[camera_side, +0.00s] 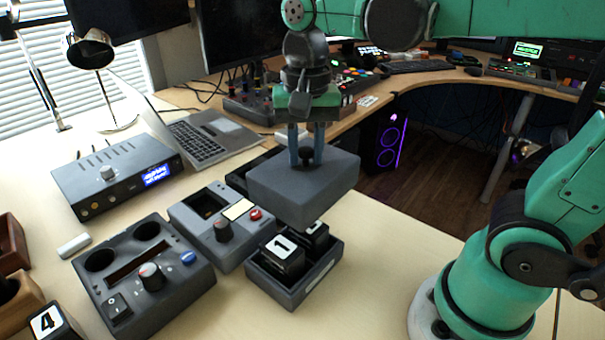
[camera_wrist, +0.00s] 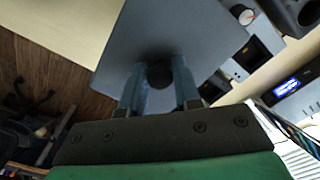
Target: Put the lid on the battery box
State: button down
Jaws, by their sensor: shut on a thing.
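The lid (camera_side: 304,188) is a dark grey block with a black knob on top. My gripper (camera_side: 307,160) is shut on the lid's knob and holds the lid in the air. The battery box (camera_side: 291,294) is an open dark grey tray on the table, directly below the lid, with a gap between them. A black battery (camera_side: 282,256) marked 1 stands in it, and another is partly hidden behind under the lid. In the wrist view the lid (camera_wrist: 165,35) fills the upper middle, with my gripper (camera_wrist: 160,78) at its knob; the box is hidden there.
Left of the box stand a device with a red knob (camera_side: 222,229) and a larger one with round holes (camera_side: 145,285). A block marked 4 (camera_side: 47,322) is at the lower left. A laptop (camera_side: 203,139) and a display unit (camera_side: 117,174) are behind. The table right of the box is clear.

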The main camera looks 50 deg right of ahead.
aim_at(294, 181)
jog(key=a, duration=0.1)
jog(key=a+f, duration=0.1)
jog(key=s+a+f, duration=0.1)
jog(key=shift+a+f, duration=0.25)
jog(key=shift+a, duration=0.1)
jog(key=shift+f, duration=2.8)
jog(key=shift+f, duration=0.55)
jog(key=c, duration=0.9)
grip_release()
jog(key=shift+r, duration=5.45)
